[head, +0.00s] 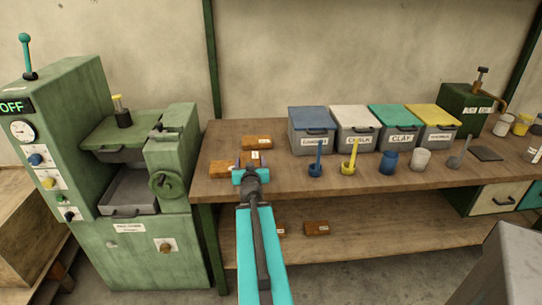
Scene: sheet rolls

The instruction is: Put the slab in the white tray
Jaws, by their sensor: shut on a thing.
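My gripper (250,164) is over the left end of the workbench, shut on a small brown slab (256,155) with a pale label. My gripper hides much of this slab, and I cannot tell how high it is held. Two similar brown slabs lie on the bench close by, one behind (257,142) and one to the left (221,168). I cannot pick out a white tray in this view.
A green machine (155,200) with a grey tray (130,190) in its opening stands left of the workbench (340,190). Lidded bins (355,140), ladles and cups fill the bench's middle and right. More brown slabs (316,228) lie on the lower shelf.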

